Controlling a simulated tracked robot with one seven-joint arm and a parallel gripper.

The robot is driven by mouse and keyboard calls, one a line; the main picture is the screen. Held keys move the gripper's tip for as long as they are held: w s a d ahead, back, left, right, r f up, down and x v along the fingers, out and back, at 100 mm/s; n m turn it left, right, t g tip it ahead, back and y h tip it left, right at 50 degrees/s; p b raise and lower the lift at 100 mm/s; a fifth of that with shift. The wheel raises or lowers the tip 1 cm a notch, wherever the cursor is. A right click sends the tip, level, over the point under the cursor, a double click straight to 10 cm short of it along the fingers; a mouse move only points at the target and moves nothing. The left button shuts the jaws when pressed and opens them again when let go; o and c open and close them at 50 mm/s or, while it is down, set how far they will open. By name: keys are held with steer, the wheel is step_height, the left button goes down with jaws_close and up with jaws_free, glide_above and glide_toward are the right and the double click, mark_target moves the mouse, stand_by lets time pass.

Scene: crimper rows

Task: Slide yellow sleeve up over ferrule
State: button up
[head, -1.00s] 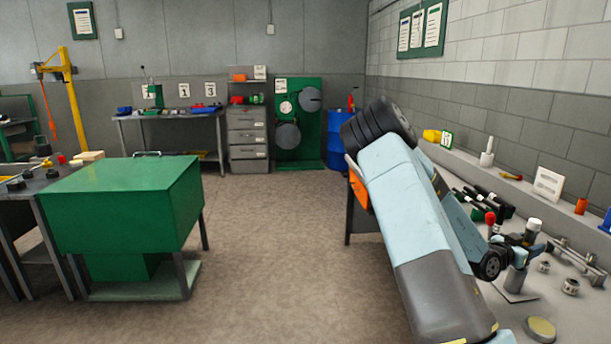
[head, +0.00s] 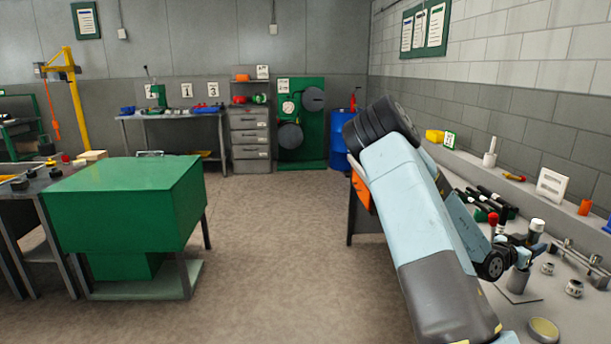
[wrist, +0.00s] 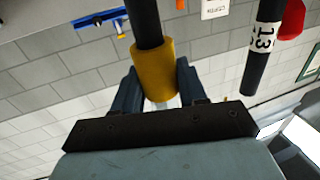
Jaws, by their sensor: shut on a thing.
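In the wrist view the yellow sleeve (wrist: 154,72) sits around a black hose (wrist: 146,22). My gripper (wrist: 157,82) is shut on the sleeve, with one dark blue finger on each side of it. The hose runs from the sleeve to the top edge of the picture. I cannot make out the ferrule. In the head view my gripper (head: 525,243) is small, over the bench at the right, and the sleeve cannot be told apart there.
A second black hose (wrist: 262,60) with a tag marked 13 hangs to the right in the wrist view. The grey bench (head: 522,325) holds several metal fittings (head: 573,288), a round tin (head: 543,329) and black-handled tools (head: 485,203). A green cabinet (head: 122,224) stands left; the floor (head: 280,265) between is clear.

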mark_target(531, 235)
steer(key=shift+r, duration=1.65)
steer(key=o, duration=1.1)
